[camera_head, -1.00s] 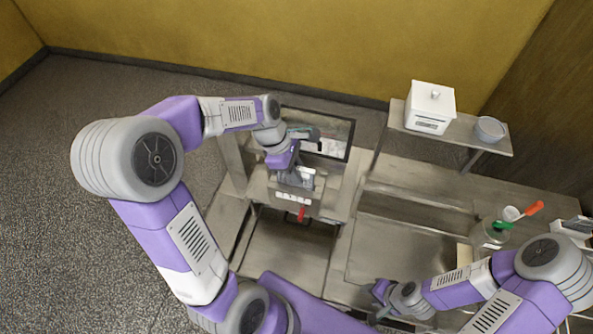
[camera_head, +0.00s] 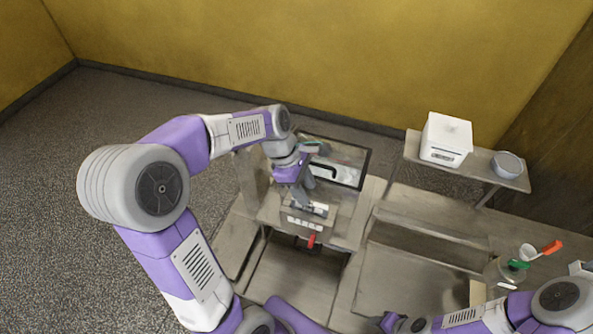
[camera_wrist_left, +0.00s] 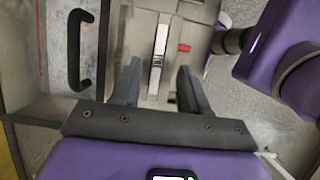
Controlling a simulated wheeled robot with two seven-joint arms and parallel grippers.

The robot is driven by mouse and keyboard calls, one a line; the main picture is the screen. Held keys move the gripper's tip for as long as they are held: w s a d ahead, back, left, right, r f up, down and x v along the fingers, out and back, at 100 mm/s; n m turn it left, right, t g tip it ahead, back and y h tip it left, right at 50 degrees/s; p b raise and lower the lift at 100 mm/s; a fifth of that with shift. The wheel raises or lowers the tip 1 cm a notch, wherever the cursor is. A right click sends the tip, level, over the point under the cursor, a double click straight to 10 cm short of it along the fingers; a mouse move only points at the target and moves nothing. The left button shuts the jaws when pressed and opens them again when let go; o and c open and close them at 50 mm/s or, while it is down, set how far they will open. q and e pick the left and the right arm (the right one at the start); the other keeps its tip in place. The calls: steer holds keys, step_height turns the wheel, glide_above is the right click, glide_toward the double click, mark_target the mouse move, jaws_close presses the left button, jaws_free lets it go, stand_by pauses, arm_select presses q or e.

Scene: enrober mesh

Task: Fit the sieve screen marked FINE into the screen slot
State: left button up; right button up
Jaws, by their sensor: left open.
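My left gripper (camera_head: 304,205) is over the top of the grey machine (camera_head: 343,226), pointing down. In the left wrist view its two dark fingers (camera_wrist_left: 160,88) stand apart. A narrow pale strip with a dark mark (camera_wrist_left: 159,45) lies on the machine top just beyond the fingertips, in line with the gap between them. It looks like a screen's top edge or handle, but I cannot read FINE on it or tell how deep it sits. The slot itself is not clearly seen. My right gripper (camera_head: 389,321) shows only partly at the bottom edge.
A red lever (camera_head: 311,241) is on the machine front. A framed clear panel with a black handle (camera_wrist_left: 77,50) stands behind. A shelf at right holds a white box (camera_head: 446,140) and a grey bowl (camera_head: 507,165). A jar (camera_head: 503,270) stands lower right.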

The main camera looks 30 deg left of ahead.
arm_select(q)
steer(key=v, duration=0.8)
